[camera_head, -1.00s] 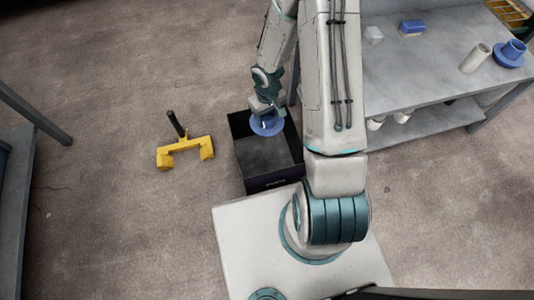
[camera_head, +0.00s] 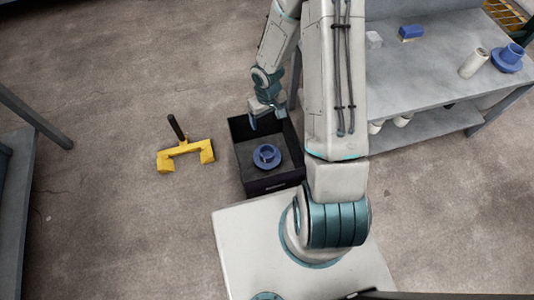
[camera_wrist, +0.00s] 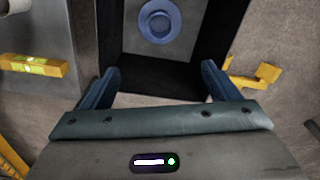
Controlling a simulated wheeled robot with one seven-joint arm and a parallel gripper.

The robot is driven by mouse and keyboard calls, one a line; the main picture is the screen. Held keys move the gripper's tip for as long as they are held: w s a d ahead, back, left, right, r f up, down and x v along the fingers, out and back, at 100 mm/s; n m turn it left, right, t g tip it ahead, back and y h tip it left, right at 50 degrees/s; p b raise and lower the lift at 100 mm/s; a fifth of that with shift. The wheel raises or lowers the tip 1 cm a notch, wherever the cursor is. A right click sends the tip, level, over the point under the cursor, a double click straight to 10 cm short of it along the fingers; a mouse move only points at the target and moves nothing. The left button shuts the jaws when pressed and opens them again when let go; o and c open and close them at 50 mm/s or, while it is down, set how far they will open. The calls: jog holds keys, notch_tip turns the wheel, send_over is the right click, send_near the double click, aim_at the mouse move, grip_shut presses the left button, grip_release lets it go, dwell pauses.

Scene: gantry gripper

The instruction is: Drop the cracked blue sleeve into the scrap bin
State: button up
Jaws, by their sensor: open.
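A blue flanged sleeve (camera_head: 266,156) lies inside the dark open-topped scrap bin (camera_head: 276,183), flange down, in the head view. In the wrist view the sleeve (camera_wrist: 159,20) shows from above on the grey bin floor, inside the dark walls of the bin (camera_wrist: 218,50). Any crack is too small to make out. My gripper (camera_head: 264,121) is over the far part of the bin, apart from the sleeve. In the wrist view my gripper's fingers (camera_wrist: 160,83) are spread wide with nothing between them.
A yellow forked tool (camera_head: 186,152) with a black handle lies on the floor left of the bin. A workbench (camera_head: 415,75) at right holds another blue flanged sleeve (camera_head: 509,58), a pale cylinder (camera_head: 474,62) and a blue block (camera_head: 411,31).

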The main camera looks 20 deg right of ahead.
notch_tip(320, 180, up, 11)
jog(key=p, duration=0.4)
jog(key=shift+r, duration=0.2)
